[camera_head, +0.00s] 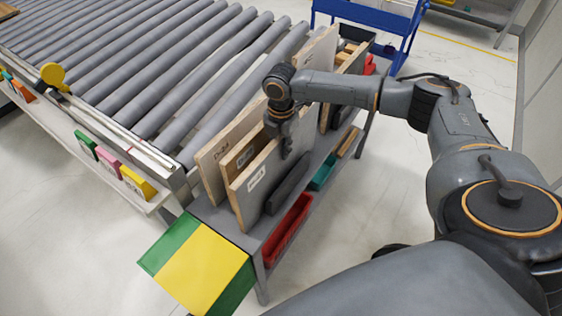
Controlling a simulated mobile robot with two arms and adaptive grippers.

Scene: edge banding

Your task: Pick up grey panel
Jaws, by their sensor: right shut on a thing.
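Several flat panels stand upright on edge, side by side, on a grey bench beside the roller conveyor. The front panel (256,183) has a pale face with a white label; I see no clearly grey panel face. Behind it stand a browner panel (238,158) and a pale one marked with dark print (212,160). My right gripper (286,148) points down at the top edge of the front panel and is shut on it, one finger showing against the near face. The other finger is hidden. The panel is upright, apparently at bench height. My left gripper is out of view.
The roller conveyor (130,62) fills the upper left, close behind the panels. A dark grey pad-like piece (288,190) sits beside the front panel. Red (287,228) and teal (323,172) bins are below. A green-and-yellow board (200,262) is at the bench's near end.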

